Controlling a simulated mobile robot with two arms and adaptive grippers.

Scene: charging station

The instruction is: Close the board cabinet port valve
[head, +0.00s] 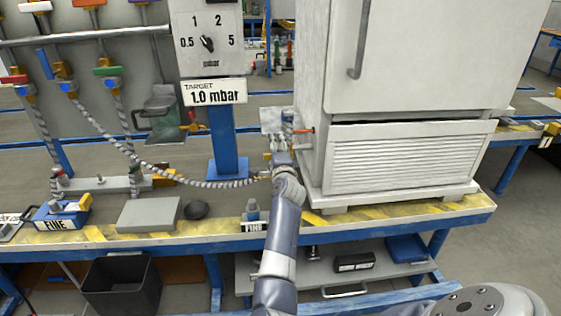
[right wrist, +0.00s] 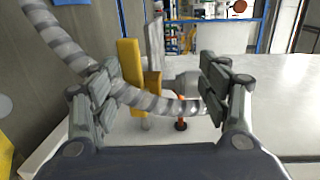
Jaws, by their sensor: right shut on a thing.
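The white cabinet (head: 408,95) stands on the bench at right of centre. A small orange lever (head: 302,130) sticks out from its left side, above a small fitting. In the right wrist view an orange part (right wrist: 181,108) with a dark end lies beyond the fingers. My right gripper (head: 284,166) is beside the cabinet's lower left corner, below the lever. The ribbed hose (head: 210,184) runs left from there. My left gripper is out of view.
A gauge panel (head: 207,45) on a blue post (head: 227,150) stands left of the cabinet. Valves hang at the upper left.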

